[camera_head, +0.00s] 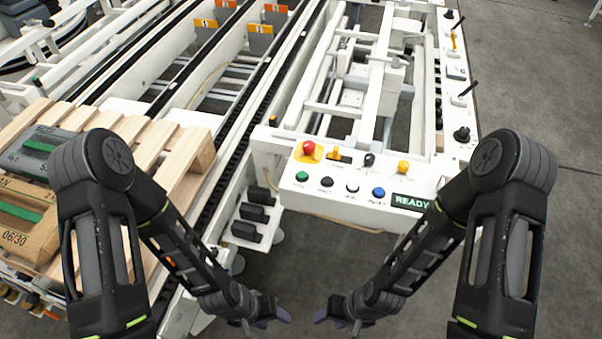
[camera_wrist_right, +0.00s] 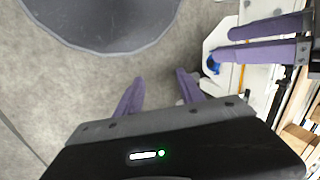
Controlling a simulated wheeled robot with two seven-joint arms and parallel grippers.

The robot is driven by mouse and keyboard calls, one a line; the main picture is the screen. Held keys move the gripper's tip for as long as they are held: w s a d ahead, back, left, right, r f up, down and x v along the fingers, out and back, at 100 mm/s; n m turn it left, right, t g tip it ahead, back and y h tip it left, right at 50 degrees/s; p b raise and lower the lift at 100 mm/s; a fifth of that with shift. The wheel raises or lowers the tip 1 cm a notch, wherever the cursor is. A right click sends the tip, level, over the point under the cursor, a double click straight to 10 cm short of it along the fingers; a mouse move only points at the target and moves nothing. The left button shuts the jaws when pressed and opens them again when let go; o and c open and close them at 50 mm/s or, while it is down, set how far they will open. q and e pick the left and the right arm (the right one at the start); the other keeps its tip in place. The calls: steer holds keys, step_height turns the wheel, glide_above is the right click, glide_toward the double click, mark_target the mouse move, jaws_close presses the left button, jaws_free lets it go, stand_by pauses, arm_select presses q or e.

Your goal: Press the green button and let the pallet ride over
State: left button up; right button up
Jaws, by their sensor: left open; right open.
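The green button (camera_head: 302,176) is at the left end of the front row on a white control panel (camera_head: 330,200). Black, white and blue buttons sit to its right. My left gripper (camera_head: 282,318) is low in front of the panel, apart from the button. My right gripper (camera_head: 322,316) is just right of it, also below the panel. In the right wrist view my right gripper (camera_wrist_right: 160,88) has its purple fingers apart with nothing between them.
A red emergency knob (camera_head: 308,149) and yellow knob (camera_head: 403,167) stand behind the button row. A small display (camera_head: 411,202) reads READY. Grey floor (camera_head: 310,265) is clear in front of the panel.

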jaws_close()
stand_by(0.6)
stand_by(1.2)
